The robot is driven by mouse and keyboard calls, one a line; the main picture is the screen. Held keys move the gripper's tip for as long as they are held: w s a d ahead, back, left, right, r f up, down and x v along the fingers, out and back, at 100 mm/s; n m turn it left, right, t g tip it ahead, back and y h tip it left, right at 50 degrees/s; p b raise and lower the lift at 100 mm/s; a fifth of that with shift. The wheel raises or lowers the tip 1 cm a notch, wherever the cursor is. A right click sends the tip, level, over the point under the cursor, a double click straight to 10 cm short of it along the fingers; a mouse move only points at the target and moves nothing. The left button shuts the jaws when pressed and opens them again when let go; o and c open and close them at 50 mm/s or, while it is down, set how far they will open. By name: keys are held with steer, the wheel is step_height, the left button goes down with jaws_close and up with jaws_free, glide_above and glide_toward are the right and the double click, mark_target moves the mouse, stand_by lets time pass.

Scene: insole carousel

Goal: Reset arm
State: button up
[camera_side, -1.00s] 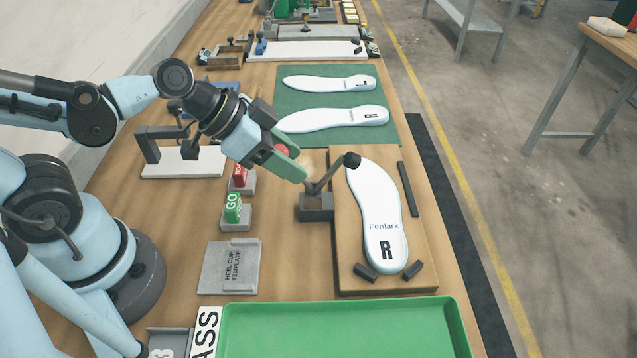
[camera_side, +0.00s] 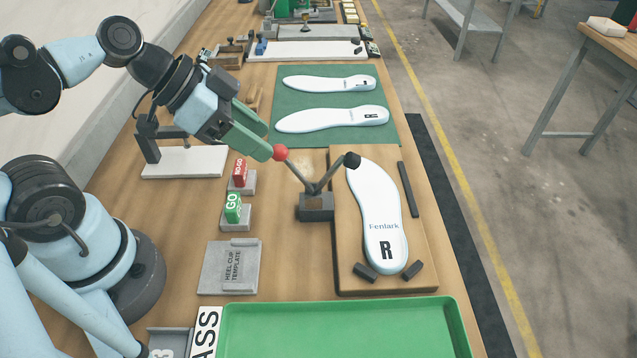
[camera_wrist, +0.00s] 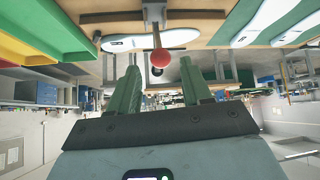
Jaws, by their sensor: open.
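My gripper (camera_side: 268,148) has green fingers and is open, raised above the bench. In the side view its fingertips are near the red ball knob (camera_side: 280,152) of a clamp lever (camera_side: 298,178); whether they touch is hard to tell there. In the wrist view the knob (camera_wrist: 160,58) shows beyond the parted fingers (camera_wrist: 158,90), with nothing between them. The clamp's dark pad (camera_side: 351,160) rests at the top edge of a white insole marked R (camera_side: 382,215), which lies on a wooden fixture board (camera_side: 350,270).
Red NO-GO (camera_side: 239,173) and green GO (camera_side: 232,208) blocks stand left of the clamp. A heel cup template (camera_side: 230,267) and a green tray (camera_side: 340,330) lie in front. Two insoles (camera_side: 335,119) lie on a green mat (camera_side: 300,97) behind.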

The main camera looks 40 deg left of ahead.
steer(key=shift+s+a+r, duration=0.15)
steer(key=shift+s+r, duration=0.05)
stand_by(0.3)
steer(key=w+a+f+n+y, duration=0.2)
steer(key=w+a+n+y, duration=0.1)
steer(key=a+n+y, duration=0.2)
steer(key=shift+w+a+n+t, duration=0.3)
steer(key=shift+a+n, duration=0.45)
steer(key=shift+n, duration=0.05)
